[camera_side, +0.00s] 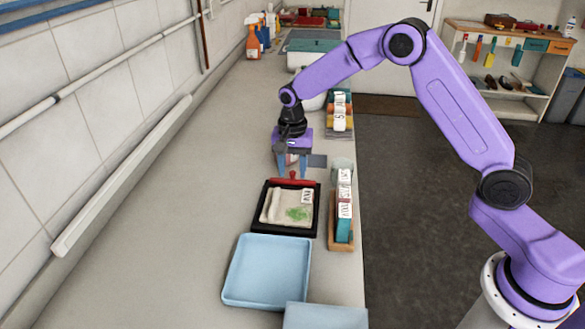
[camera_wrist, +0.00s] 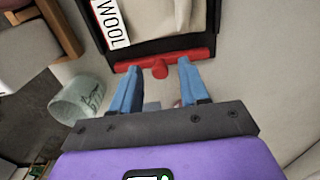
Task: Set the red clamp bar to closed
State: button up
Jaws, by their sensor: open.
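The red clamp bar (camera_side: 291,182) lies along the far edge of a black tray (camera_side: 257,222). In the wrist view the bar (camera_wrist: 190,54) runs across the top middle, with a short round red knob at its centre. A pale cloth (camera_side: 279,208) with a green patch and a white label lies in the tray. My gripper (camera_side: 292,173) points down at the bar. In the wrist view its two blue fingers (camera_wrist: 158,72) are apart, one on each side of the knob, with nothing held. I cannot tell whether the fingertips touch the bar.
A light blue tray (camera_side: 268,239) sits nearer the camera. A wooden holder (camera_side: 333,243) with labelled items stands right of the black tray. A translucent cup (camera_wrist: 80,98) is close to my gripper's left in the wrist view. The counter left of the trays is clear.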

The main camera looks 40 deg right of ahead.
jog(key=shift+f, duration=0.25)
grip_shut()
jog(key=shift+s+a, duration=1.25)
jog(key=shift+a, duration=0.05)
grip_release()
